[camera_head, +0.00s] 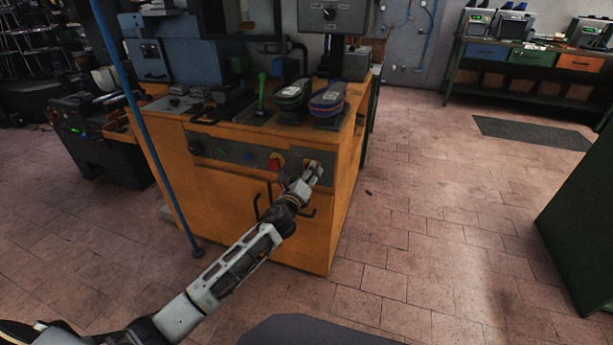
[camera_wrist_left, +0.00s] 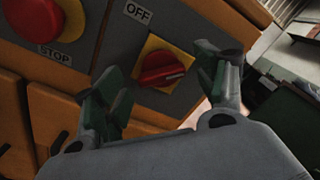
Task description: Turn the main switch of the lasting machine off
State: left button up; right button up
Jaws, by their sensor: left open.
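The lasting machine (camera_head: 225,205) is an orange cabinet with a grey control panel on its front. Its main switch is a red rotary knob (camera_wrist_left: 165,69) on a yellow square plate, with an OFF label above it in the left wrist view. The knob's white pointer mark points to the right and slightly up in that view. My left gripper (camera_wrist_left: 165,85) is open, with one finger on each side of the knob. I cannot tell whether either finger touches it. In the head view my left gripper (camera_head: 312,172) hides most of the switch. My right gripper is not in view.
A red STOP button (camera_wrist_left: 40,18) sits left of the switch; it also shows in the head view (camera_head: 276,162). Black door handles (camera_head: 262,208) are below the panel. A blue pole (camera_head: 150,135) stands at the left.

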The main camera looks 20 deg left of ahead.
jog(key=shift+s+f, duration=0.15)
pick_arm(q)
jog(key=c, duration=0.8)
jog(key=shift+c, duration=1.1)
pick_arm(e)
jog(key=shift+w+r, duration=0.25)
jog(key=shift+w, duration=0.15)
pick_arm(q)
jog(key=shift+n, duration=0.4)
jog(key=shift+f+n+p, duration=0.2)
jog(key=shift+n+p, duration=1.4)
jog(key=shift+n, duration=2.75)
jog(key=shift+f+n+p, duration=0.15)
jog(key=shift+n+p, duration=1.45)
jog(key=shift+n, duration=2.75)
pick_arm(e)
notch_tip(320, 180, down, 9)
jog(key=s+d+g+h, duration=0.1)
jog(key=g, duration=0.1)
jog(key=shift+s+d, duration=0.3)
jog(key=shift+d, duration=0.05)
